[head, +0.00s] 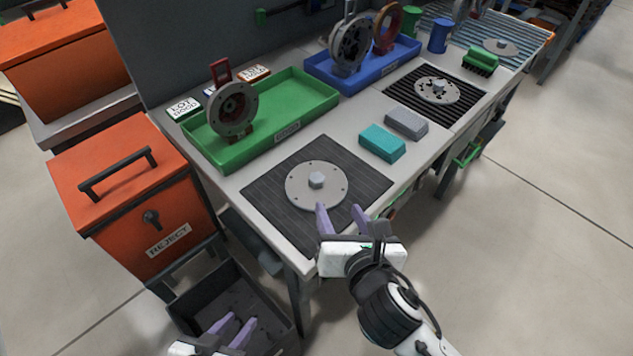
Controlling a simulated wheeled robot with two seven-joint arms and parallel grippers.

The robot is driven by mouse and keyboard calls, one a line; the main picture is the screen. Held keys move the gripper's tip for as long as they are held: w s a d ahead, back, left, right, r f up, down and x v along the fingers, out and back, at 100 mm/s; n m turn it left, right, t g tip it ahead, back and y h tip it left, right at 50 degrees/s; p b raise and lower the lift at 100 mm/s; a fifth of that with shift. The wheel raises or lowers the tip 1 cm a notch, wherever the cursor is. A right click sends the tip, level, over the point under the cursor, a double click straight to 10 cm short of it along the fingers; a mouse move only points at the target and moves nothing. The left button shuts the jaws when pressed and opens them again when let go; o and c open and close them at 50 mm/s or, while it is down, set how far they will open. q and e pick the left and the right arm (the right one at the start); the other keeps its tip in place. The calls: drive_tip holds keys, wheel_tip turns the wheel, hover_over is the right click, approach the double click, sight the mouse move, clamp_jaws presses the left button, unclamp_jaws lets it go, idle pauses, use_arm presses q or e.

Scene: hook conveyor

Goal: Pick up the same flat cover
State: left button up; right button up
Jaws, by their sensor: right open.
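A flat grey round cover (302,193) with a raised hub and small holes around its rim lies on the near dark ribbed mat (270,201). My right gripper (340,207) is open and empty, with its purple fingertips just at the near edge of the cover. Whether a fingertip touches the cover cannot be told. My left gripper (238,319) is low at the bottom edge of the view, with its fingers apart and nothing seen between them. Another flat round cover (437,91) with dark openings lies on a second dark mat (405,93) further back.
A teal block (382,142) and a grey block (406,124) lie right of the near mat. A green tray (310,92) holds an upright round part; a blue tray (398,60) holds more. An orange reject bin (125,190) and a dark open crate (205,290) stand at left.

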sight(316, 176)
drive_tip(key=n, duration=0.1)
drive_tip(key=a+r+n, duration=0.1)
drive_tip(key=n, duration=0.1)
drive_tip(key=shift+w+a+y, duration=0.2)
drive_tip(key=shift+w+y, duration=0.1)
drive_tip(key=shift+w, duration=0.05)
drive_tip(key=shift+t, duration=0.3)
drive_tip(key=x, duration=0.4)
drive_tip(key=shift+w+a, duration=0.2)
drive_tip(key=shift+b+x, duration=0.4)
drive_tip(key=shift+x, duration=2.55)
drive_tip(key=shift+a+r, duration=0.1)
clamp_jaws()
drive_tip(key=shift+r, duration=0.15)
